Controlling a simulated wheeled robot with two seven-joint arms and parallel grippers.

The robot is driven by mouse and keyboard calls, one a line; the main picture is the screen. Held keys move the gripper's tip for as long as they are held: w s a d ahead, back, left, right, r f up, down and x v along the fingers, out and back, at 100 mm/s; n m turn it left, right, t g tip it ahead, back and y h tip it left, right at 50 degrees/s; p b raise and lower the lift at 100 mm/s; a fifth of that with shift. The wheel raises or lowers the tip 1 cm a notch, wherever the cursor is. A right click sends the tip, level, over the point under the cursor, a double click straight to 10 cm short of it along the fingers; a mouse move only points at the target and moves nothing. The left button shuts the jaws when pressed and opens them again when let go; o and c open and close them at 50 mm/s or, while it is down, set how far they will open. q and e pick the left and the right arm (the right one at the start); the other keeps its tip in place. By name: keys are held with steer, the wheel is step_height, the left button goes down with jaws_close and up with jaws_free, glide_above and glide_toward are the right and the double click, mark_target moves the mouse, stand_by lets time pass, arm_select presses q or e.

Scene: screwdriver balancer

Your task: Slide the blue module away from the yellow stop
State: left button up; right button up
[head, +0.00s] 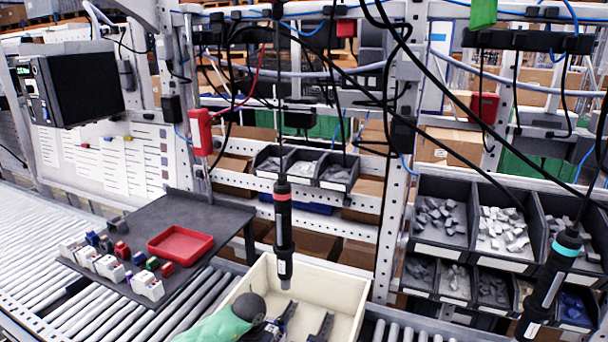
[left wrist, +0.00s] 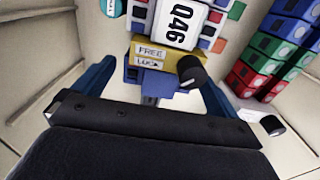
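In the left wrist view, a yellow block (left wrist: 168,58) with white labels reading FREE and LUCA is at the centre, most likely the yellow stop. A blue block (left wrist: 152,80) sits directly against its near side, most likely the blue module. My left gripper (left wrist: 155,90) is open, with one blue-grey finger on each side of the blue block and a visible gap at each side. In the head view my left gripper (head: 304,322) reaches into the cream bin (head: 345,285); the modules are hidden there. My right gripper is not in view.
The left wrist view shows a white Q46 piece (left wrist: 180,18), a black cylinder (left wrist: 191,71), and stacked blue, green and red modules (left wrist: 270,55) at right. In the head view a hanging screwdriver (head: 283,225) is over the bin; a red tray (head: 181,243) sits on the dark shelf.

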arm_select(q)
steer(key=c, duration=0.9)
steer(key=shift+o, duration=0.2)
steer(key=shift+s+a, duration=0.3)
steer(key=shift+s, duration=0.45)
steer(key=shift+s+a, duration=0.15)
steer(key=shift+s, duration=0.2)
steer(key=shift+s+a, duration=0.1)
steer(key=shift+s, duration=0.15)
steer(key=shift+s+a, duration=0.1)
steer(key=shift+s, duration=0.1)
steer(key=shift+s+a, duration=0.15)
steer(key=shift+s, duration=0.25)
steer(key=shift+s+a+b, duration=0.1)
steer(key=shift+s+b, duration=0.1)
steer(key=shift+b, duration=0.15)
steer(key=shift+s, duration=0.1)
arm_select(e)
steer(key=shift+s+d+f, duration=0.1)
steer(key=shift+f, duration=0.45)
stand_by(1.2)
